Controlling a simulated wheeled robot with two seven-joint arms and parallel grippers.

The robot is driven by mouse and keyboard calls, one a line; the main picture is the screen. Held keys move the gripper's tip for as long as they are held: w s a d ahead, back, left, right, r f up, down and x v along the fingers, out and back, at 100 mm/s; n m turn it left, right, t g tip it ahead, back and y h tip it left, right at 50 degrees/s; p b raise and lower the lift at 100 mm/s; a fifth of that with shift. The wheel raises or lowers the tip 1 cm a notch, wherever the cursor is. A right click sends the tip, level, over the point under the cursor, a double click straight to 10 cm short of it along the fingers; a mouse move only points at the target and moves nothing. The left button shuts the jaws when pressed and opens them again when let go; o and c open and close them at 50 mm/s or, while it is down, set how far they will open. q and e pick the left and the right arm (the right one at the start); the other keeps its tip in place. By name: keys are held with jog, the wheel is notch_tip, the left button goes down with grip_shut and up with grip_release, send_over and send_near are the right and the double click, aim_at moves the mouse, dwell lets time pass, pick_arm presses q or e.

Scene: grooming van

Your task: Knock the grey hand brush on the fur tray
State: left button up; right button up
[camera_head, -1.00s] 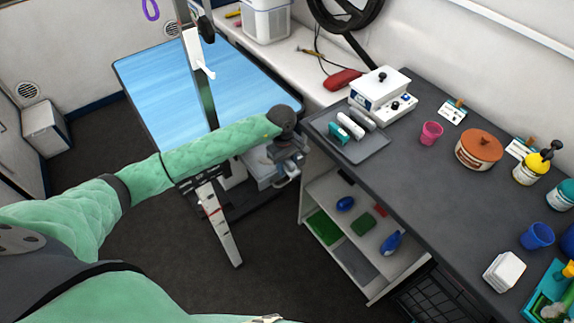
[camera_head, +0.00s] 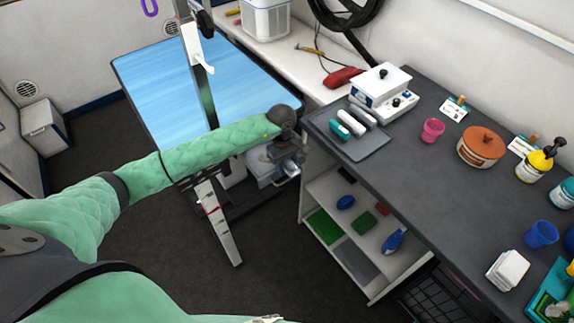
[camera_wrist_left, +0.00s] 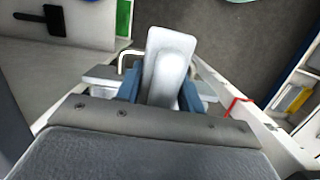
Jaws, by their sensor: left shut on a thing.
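My left gripper (camera_head: 284,172) hangs beside the left end of the dark counter, above floor level. In the left wrist view the gripper (camera_wrist_left: 165,88) is shut on a light grey, paddle-shaped thing, which looks like the grey hand brush (camera_wrist_left: 168,58). In the head view only a small pale part of it shows. A flat grey tray (camera_head: 372,151) lies on the counter's left end, to the right of the gripper, with teal, white and grey items on it. I cannot tell whether this is the fur tray. My right gripper is out of view.
The counter (camera_head: 405,165) carries a white device (camera_head: 381,92), a pink cup (camera_head: 432,129), a lidded brown pot (camera_head: 481,147) and bottles. Open shelves (camera_head: 362,232) are under its left end. A blue grooming table (camera_head: 150,75) stands behind my left arm.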

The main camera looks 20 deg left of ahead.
pick_arm(q)
jog(key=shift+f+b, duration=0.1)
jog(key=shift+b, duration=0.45)
dwell(1.7)
jog(key=shift+r, duration=3.05)
